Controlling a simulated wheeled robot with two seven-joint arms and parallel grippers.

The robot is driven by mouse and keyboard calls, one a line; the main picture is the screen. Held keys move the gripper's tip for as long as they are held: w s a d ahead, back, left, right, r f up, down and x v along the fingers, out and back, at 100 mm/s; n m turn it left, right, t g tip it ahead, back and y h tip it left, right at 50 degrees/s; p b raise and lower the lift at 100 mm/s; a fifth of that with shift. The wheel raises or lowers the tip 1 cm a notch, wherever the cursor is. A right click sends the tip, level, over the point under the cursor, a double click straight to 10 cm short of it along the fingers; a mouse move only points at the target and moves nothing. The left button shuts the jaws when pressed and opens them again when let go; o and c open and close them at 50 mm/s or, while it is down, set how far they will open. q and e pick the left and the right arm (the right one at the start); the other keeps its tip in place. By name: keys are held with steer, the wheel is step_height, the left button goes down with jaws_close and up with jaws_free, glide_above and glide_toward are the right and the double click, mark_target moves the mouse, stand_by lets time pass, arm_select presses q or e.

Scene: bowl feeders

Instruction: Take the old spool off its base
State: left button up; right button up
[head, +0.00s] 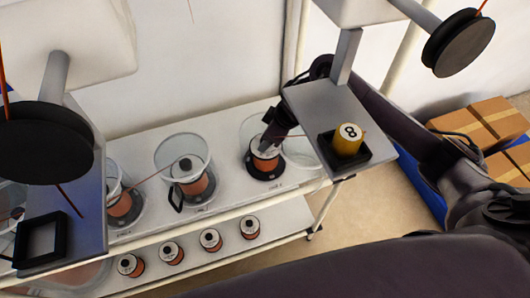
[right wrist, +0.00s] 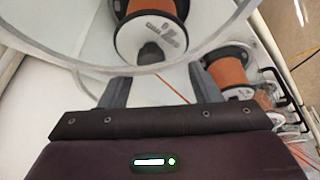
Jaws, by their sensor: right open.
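A copper-wound spool with a white top (head: 265,160) stands on a round black base (head: 262,173) at the right end of the upper shelf. I take it as the old spool. In the right wrist view, the spool (right wrist: 155,38) shows beyond my right gripper (right wrist: 158,85). The fingers are apart, with nothing held between them; a dark knob stands at the spool's centre. A clear curved rim (right wrist: 160,68) crosses the view near the fingertips. My left gripper is not in view.
Other spools stand in clear bowls (head: 183,152) along the upper shelf (head: 225,185). Several spools (head: 210,240) stand on the lower shelf. A grey plate with a black tray (head: 352,165) holding a yellow piece overhangs the right end. Cardboard boxes (head: 480,125) lie at right.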

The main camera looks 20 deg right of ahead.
steer(key=f, duration=0.1)
steer(key=w+f, duration=0.1)
steer(key=shift+w+d+f, duration=0.15)
steer(key=shift+w+f, duration=0.05)
steer(key=shift+f, duration=0.45)
steer(key=shift+w, duration=0.1)
steer(key=c, duration=1.2)
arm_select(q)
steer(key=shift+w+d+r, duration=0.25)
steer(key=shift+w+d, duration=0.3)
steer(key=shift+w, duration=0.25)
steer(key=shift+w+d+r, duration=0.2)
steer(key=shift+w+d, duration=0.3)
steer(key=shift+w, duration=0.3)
arm_select(e)
jaws_close()
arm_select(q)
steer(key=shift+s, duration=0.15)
arm_select(e)
steer(key=shift+w+r, duration=0.15)
